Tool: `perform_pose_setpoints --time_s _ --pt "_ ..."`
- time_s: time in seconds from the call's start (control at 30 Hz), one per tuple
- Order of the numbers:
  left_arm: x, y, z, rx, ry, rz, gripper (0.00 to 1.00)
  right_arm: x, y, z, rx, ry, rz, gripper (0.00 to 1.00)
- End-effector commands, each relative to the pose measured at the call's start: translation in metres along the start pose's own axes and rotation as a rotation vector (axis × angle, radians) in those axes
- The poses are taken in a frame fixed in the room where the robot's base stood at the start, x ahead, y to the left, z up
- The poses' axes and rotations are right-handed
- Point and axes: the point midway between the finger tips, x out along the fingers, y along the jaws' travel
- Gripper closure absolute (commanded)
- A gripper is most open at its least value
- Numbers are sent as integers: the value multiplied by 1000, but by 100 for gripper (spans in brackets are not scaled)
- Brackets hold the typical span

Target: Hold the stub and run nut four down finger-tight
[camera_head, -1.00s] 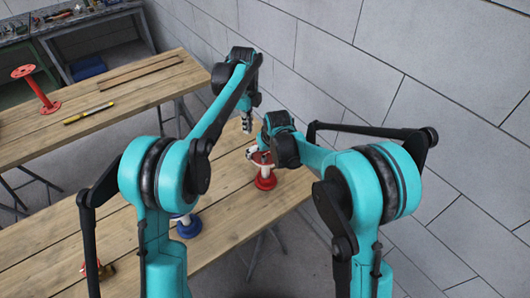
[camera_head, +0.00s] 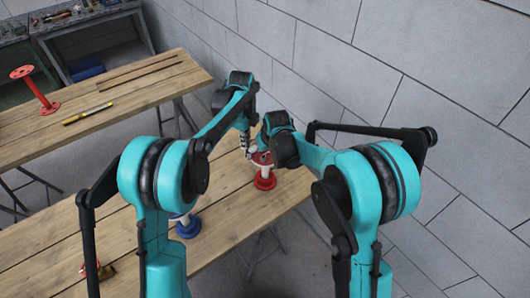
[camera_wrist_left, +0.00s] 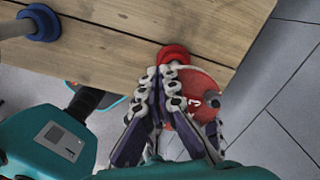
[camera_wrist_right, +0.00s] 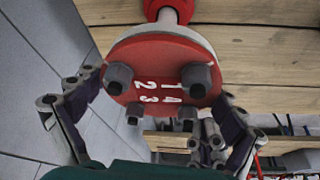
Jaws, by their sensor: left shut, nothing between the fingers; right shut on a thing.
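The stub is a white pipe with a red top flange (camera_head: 262,158) and a red base (camera_head: 264,181), upright on the wooden table. In the right wrist view its flange face (camera_wrist_right: 157,72) bears numbers one to four and dark nuts on studs. The nut near number four (camera_wrist_right: 187,116) is at the lower right of the face. My right gripper (camera_head: 266,150) is shut on the flange, a finger on each side. My left gripper (camera_wrist_left: 165,75) is shut and empty over the flange edge; its fingertips also show near nut four (camera_wrist_right: 208,140). Whether they touch it is unclear.
A blue-based piece (camera_head: 188,228) stands on the same table (camera_head: 225,215), nearer me. A small brass-coloured part (camera_head: 107,271) lies at lower left. The other table holds a red spool (camera_head: 38,90) and a yellow level (camera_head: 88,112). A grey wall (camera_head: 400,70) rises on the right.

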Motion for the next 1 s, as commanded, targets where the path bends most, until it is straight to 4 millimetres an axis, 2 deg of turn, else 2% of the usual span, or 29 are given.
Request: perform_pose_setpoints --time_s 1.0 --pt "0 -3 -7 2 3 0 100 0 -1 -1 -1 2 -2 65"
